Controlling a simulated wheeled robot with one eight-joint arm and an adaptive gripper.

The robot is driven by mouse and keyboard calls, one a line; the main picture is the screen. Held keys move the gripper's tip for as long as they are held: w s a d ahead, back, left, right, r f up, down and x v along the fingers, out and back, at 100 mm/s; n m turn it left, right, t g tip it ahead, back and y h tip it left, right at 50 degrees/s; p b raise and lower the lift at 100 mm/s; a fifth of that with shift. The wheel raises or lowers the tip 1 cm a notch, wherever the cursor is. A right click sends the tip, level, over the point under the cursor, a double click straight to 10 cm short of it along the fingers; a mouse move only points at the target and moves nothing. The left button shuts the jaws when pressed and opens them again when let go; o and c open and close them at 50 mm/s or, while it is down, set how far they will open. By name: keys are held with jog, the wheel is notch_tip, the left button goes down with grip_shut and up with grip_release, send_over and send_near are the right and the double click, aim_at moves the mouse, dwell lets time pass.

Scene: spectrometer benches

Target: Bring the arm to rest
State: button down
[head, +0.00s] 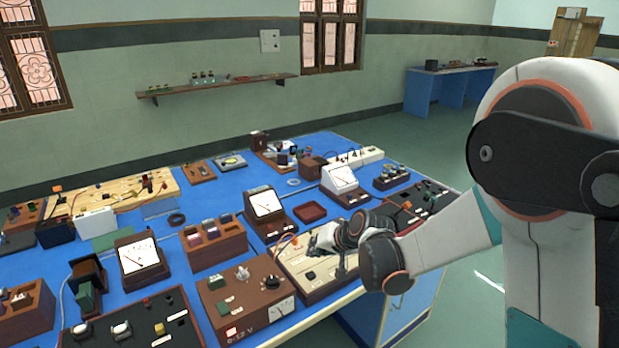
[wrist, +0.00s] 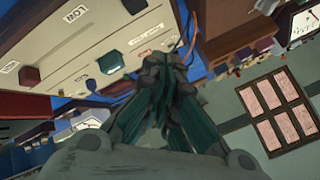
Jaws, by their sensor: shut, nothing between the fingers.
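My gripper (head: 326,240) is at the end of my arm, which reaches from the right over the front edge of the blue bench (head: 345,302). It is over a cream-topped board (head: 318,268) in a dark wooden frame. In the wrist view, the gripper's dark fingers (wrist: 168,82) are together with nothing between them. The cream board (wrist: 85,40) fills the upper left there, with a dark green square part and a brown knob on it. I cannot tell whether the fingertips touch the board.
A brown 0-12 V supply box (head: 245,300) stands left of the board. A meter (head: 265,208) and a dark red tray (head: 310,212) are behind it. A dark panel (head: 425,195) lies to the right. The floor (head: 455,130) beyond the bench looks clear.

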jog(key=s+d+r+h, duration=0.3)
jog(key=s+d+r, duration=0.7)
jog(key=s+r, duration=0.3)
jog(key=s+d+h, duration=0.1)
jog(key=s+d, duration=0.1)
jog(key=s, duration=0.4)
jog(key=s+d+h, duration=0.1)
jog(key=s+d, duration=0.2)
jog(key=s, duration=0.3)
jog(key=s+d+n, duration=0.1)
jog(key=s+d, duration=0.2)
jog(key=s, duration=0.3)
jog(key=shift+s+d+h, duration=0.2)
jog(key=shift+h, duration=0.2)
